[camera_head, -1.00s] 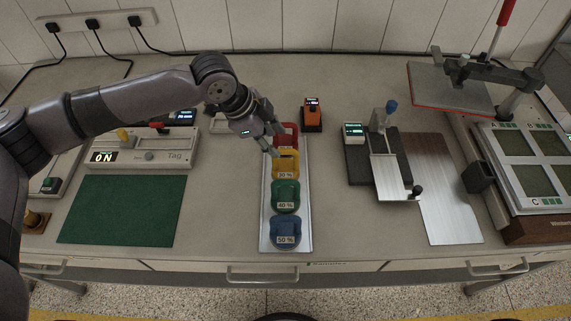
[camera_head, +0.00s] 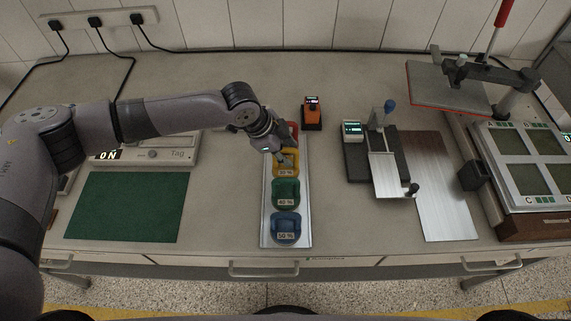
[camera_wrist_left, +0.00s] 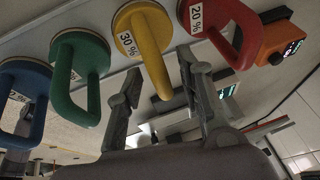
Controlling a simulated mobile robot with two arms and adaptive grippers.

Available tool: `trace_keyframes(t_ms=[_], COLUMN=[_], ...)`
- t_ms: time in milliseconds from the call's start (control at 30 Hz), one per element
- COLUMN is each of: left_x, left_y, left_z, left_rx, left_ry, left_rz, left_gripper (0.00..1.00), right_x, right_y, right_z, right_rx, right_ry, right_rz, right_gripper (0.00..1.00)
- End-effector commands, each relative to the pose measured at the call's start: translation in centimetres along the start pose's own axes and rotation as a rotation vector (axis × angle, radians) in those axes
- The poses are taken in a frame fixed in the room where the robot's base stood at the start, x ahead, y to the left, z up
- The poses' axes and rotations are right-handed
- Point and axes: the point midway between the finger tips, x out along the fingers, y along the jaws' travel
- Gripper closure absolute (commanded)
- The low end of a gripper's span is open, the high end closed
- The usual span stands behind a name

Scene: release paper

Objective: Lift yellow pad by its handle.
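The yellow pad (camera_head: 287,170) with a 30 % label sits in the metal tray, between the red pad (camera_head: 293,130) and the green pad (camera_head: 286,193). My left gripper (camera_head: 283,158) is over the yellow pad and partly hides it. In the left wrist view the yellow pad (camera_wrist_left: 143,34) has an upright loop handle, and the fingers of the left gripper (camera_wrist_left: 160,80) stand apart on either side of the handle's end. I cannot tell whether they touch it. The right gripper is not in view.
The blue pad (camera_head: 286,227) sits at the near end of the tray (camera_head: 304,215). An orange device (camera_head: 312,112) stands behind right. A green mat (camera_head: 125,207) lies left, and a dark stand with a metal plate (camera_head: 388,175) stands right. The bench between mat and tray is clear.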

Motion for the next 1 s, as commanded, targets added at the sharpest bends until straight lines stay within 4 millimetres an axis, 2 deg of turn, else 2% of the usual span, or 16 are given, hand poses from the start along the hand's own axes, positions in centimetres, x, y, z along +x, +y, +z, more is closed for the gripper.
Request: trace_keyframes(t_ms=[133, 467, 1000], left_x=[-0.04, -0.05, 0.00], left_y=[-0.02, -0.01, 0.08], left_z=[-0.02, -0.01, 0.02], left_rx=[0.000, 0.000, -0.001], left_ry=[0.000, 0.000, -0.001], left_rz=[0.000, 0.000, 0.002], left_gripper=[0.78, 1.00, 1.00], right_x=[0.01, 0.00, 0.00], right_y=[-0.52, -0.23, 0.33], right_z=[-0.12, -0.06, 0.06], right_rx=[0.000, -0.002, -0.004], right_ry=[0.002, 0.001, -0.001], right_rz=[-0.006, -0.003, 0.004], right_gripper=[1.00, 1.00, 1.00])
